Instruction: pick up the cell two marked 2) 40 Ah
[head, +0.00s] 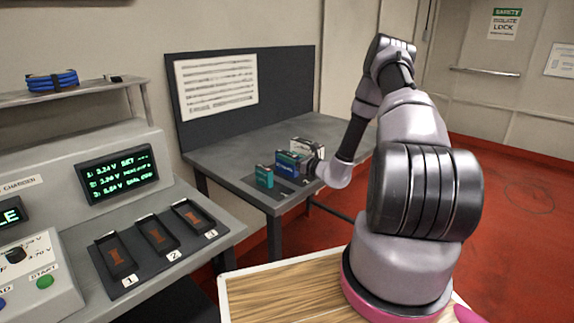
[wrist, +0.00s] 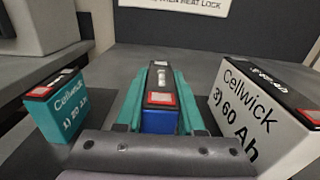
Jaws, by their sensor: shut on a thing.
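My gripper (wrist: 160,78) is shut on a blue cell (wrist: 160,119), with a teal jaw along each long side of it.
The grey table (head: 225,152) has a dark back panel with a notice (head: 217,85). A charger (head: 60,230) with a lit display stands at the left. Beside it a tray (head: 135,262) has bays marked 1, 2 and 3, without cells. A wooden top (head: 285,290) lies in front.

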